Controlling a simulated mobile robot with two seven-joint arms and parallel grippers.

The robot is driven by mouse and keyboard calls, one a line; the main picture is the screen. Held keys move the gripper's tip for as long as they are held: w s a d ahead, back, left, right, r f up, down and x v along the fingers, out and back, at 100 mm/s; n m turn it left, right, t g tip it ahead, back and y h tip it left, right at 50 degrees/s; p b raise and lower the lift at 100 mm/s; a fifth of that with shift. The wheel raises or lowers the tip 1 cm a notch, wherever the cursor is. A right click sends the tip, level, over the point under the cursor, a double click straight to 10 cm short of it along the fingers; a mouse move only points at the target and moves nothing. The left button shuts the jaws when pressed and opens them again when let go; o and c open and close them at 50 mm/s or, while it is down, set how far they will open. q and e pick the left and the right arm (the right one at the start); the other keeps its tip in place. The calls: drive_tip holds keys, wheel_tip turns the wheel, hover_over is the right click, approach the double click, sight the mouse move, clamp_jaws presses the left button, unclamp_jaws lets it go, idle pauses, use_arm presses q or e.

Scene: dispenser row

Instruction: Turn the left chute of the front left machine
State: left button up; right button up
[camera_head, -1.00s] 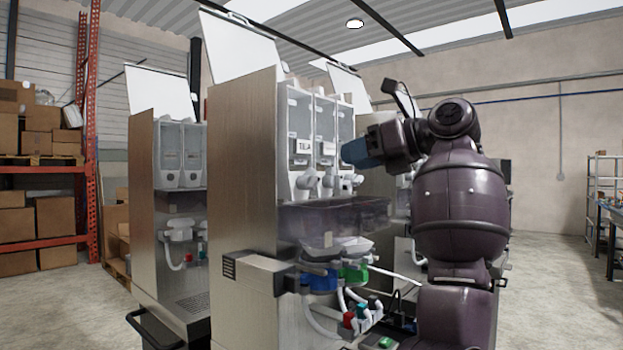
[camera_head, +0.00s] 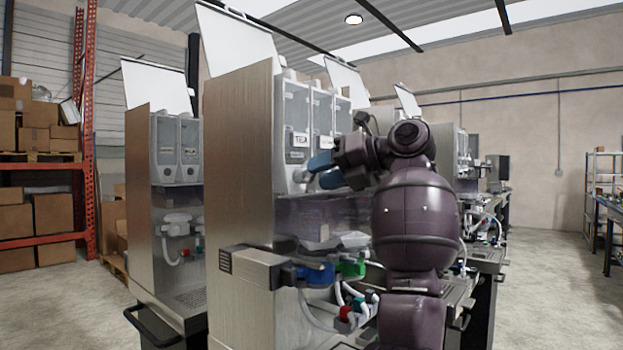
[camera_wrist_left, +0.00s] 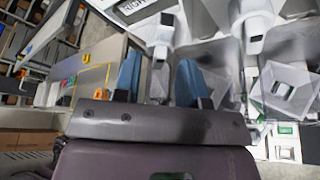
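The front left machine (camera_head: 240,190) is a tall metal dispenser with clear hoppers. Its left chute (camera_head: 297,175) is a white spout below the left hopper, partly hidden by my gripper. My left gripper (camera_head: 318,170) has blue fingers and is at the chute from the right. In the left wrist view, the two blue fingers (camera_wrist_left: 160,68) are apart, with a white chute (camera_wrist_left: 160,38) showing in line with the gap between them. I cannot tell whether they touch it. A second white chute (camera_wrist_left: 255,28) is to the right.
Another dispenser (camera_head: 165,210) stands to the left and more machines behind my arm. The floor (camera_head: 550,280) at right is clear.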

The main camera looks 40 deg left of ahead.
use_arm(q)
drive_tip(key=shift+x, duration=1.5)
drive_tip(key=c, duration=0.6)
drive_tip(key=shift+r+t, duration=0.1)
drive_tip(key=shift+t, duration=0.2)
drive_tip(key=n+t, duration=0.1)
drive_tip(key=n, duration=0.1)
drive_tip(key=shift+n, duration=0.4)
drive_tip(key=shift+n+t+p, duration=0.3)
drive_tip(key=shift+n+t, duration=0.8)
drive_tip(key=shift+n, duration=0.2)
